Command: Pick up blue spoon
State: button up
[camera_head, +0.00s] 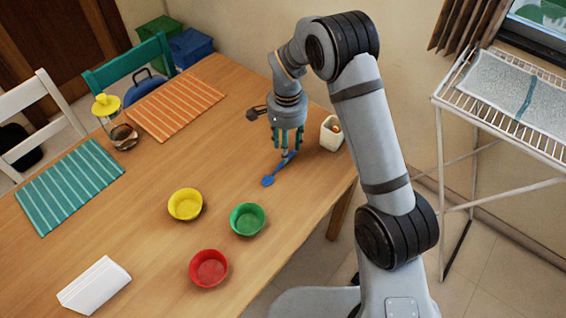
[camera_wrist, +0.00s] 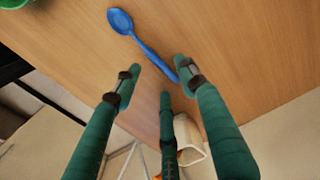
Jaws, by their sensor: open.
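The blue spoon (camera_head: 277,172) lies on the wooden table near its right edge, with its bowl toward the front left in the head view. In the wrist view the spoon (camera_wrist: 142,44) has its bowl at the upper left and its handle running down toward the fingertips. My gripper (camera_head: 285,150) points down over the handle end of the spoon. In the wrist view its green fingers (camera_wrist: 158,88) are spread open with nothing between them. Its height above the handle is hard to tell.
A white cup (camera_head: 331,133) stands close to the right of my gripper. Green (camera_head: 247,219), yellow (camera_head: 185,204) and red (camera_head: 208,268) bowls stand toward the front. A glass jar (camera_head: 123,136), striped placemats (camera_head: 176,106) and white napkins (camera_head: 94,285) lie farther left. Bare table surrounds the spoon.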

aim_at(280, 167)
jog(key=f, duration=0.3)
jog(key=shift+s+d+f+p, duration=0.1)
jog(key=shift+s+f+p, duration=0.15)
jog(key=shift+f+p, duration=0.1)
jog(key=shift+f, duration=0.45)
jog(key=shift+c, duration=0.7)
jog(key=c, duration=0.7)
jog(key=shift+c, duration=0.8)
